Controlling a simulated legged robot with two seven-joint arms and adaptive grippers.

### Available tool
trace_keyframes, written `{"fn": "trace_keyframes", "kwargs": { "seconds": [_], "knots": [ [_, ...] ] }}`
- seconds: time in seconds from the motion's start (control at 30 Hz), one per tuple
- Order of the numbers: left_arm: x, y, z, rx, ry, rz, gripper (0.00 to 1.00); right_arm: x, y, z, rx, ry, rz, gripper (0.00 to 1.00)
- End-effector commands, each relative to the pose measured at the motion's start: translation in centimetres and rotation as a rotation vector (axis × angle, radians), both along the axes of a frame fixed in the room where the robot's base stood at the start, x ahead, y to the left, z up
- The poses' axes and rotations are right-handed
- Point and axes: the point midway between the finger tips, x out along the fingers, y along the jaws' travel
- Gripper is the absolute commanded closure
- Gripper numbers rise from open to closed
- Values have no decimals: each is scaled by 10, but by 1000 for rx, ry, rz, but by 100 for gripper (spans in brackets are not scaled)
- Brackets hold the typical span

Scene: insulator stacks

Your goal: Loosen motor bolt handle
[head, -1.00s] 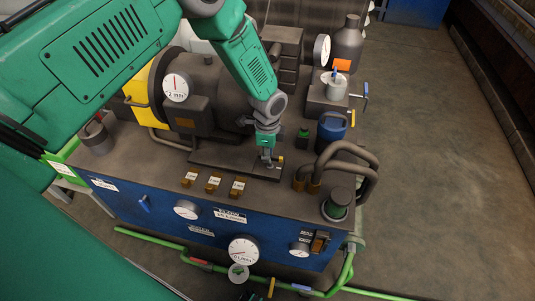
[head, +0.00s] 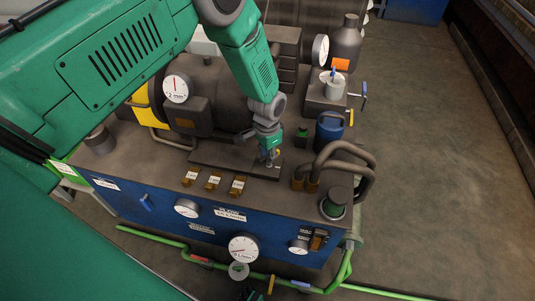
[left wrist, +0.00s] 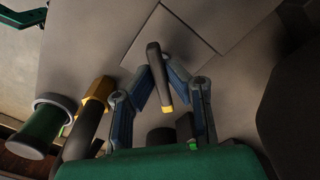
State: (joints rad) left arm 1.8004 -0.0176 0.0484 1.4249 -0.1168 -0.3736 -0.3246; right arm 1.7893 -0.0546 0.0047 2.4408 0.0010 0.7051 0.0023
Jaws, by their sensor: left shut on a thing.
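The motor bolt handle (left wrist: 159,72) is a short dark bar with a yellow end. In the left wrist view it lies between the two fingertips of my left gripper (left wrist: 157,82), which are shut on it. In the head view my left gripper (head: 269,159) points down at the right end of the dark motor base plate (head: 220,156), and the fingers largely hide the handle there. The grey motor (head: 205,95) stands behind the plate.
Labelled brown blocks (head: 213,181) stand in front of the plate. Gauges line the blue front panel (head: 150,205).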

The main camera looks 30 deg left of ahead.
Motion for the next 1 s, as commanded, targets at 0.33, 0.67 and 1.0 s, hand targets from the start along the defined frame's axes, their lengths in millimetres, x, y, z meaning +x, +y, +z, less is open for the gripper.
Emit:
{"fn": "trace_keyframes", "kwargs": {
  "seconds": [0.33, 0.67, 1.0],
  "knots": [
    [1, -1, 2, 2, -4, 326, 100, 0, 0, 3, 0, 0, 0, 60],
    [0, -4, 1, 1, -2, 601, 100, 0, 0, 4, 0, 0, 0, 60],
    [0, -5, 1, 1, -1, 764, 100, 0, 0, 4, 0, 0, 0, 60]
  ]
}}
